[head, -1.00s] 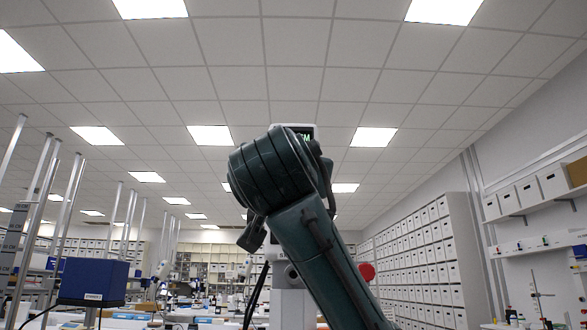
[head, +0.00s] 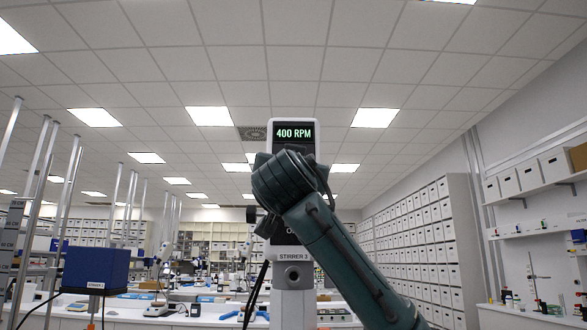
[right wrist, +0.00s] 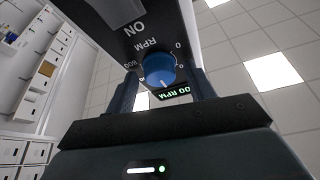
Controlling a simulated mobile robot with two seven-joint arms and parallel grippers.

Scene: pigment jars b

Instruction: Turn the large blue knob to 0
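A large blue knob (right wrist: 160,71) with a white pointer line sits on the dark panel of a white stirrer (head: 293,275). In the right wrist view the panel appears upside down, with RPM scale marks including 0 and 800 around the knob. The pointer faces the display side, between those marks. The display (head: 293,133) reads 400 RPM. My right gripper (right wrist: 163,80) is open, with its fingers on either side of the knob; contact cannot be told. In the head view my right arm hides the knob. My left gripper is not in view.
A blue box (head: 97,270) and metal posts stand at left. White shelving (head: 430,245) lines the right wall.

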